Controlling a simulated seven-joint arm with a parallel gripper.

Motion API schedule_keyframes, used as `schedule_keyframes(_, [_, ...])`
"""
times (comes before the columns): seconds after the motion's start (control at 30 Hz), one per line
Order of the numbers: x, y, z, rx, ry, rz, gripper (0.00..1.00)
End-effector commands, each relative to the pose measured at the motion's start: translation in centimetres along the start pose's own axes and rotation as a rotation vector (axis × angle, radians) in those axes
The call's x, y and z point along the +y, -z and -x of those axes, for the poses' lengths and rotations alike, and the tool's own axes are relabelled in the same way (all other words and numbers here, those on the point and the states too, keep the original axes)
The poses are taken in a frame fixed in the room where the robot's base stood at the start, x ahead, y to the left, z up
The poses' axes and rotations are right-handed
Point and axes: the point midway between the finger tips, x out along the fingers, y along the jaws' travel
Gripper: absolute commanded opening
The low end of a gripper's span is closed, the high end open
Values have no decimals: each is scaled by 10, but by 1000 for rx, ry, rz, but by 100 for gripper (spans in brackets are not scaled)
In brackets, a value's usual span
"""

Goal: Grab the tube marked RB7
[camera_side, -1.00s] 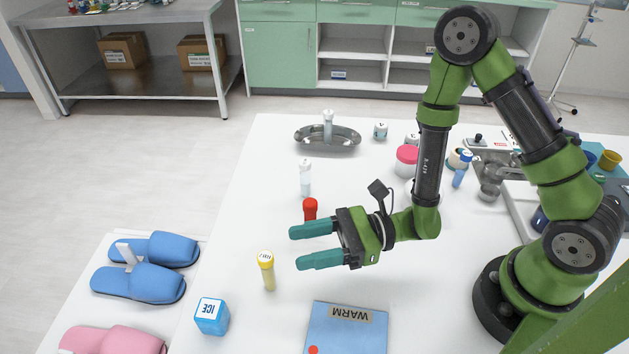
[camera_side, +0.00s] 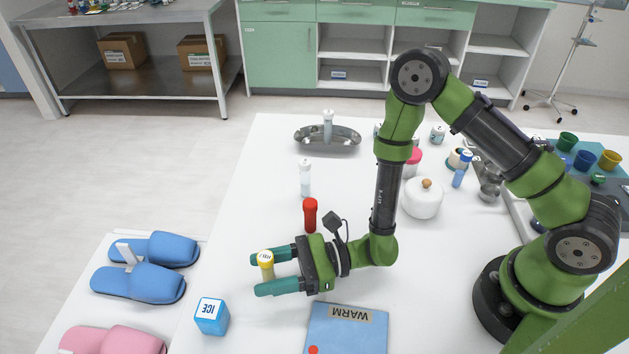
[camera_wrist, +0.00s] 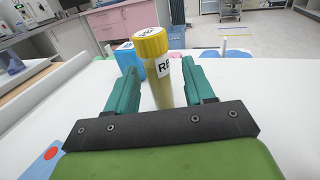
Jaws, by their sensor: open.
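A yellow-capped tube (camera_side: 267,262) stands upright on the white table.
A red tube (camera_side: 310,214) stands close behind my gripper, and a white-capped tube (camera_side: 305,178) farther back. A blue ICE box (camera_side: 211,316) is at front left. A blue WARM pad (camera_side: 345,335) lies in front. A white lidded jar (camera_side: 422,198) stands behind my arm.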

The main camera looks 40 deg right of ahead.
Motion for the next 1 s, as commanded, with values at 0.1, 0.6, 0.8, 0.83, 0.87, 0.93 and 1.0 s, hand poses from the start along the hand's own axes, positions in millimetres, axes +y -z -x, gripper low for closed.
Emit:
schedule_keyframes(0.1, [0,0,-3,0,0,0,53])
schedule_keyframes(0.6, [0,0,-2,0,1,0,0])
schedule_keyframes(0.8, [0,0,-2,0,1,0,0])
schedule_keyframes(0.83, [0,-1,-2,0,1,0,0])
schedule_keyframes(0.87, [0,-2,-2,0,1,0,0])
schedule_keyframes(0.93, [0,-5,-3,-1,0,1,0])
schedule_keyframes(1.0, [0,-10,-3,-2,0,1,0])
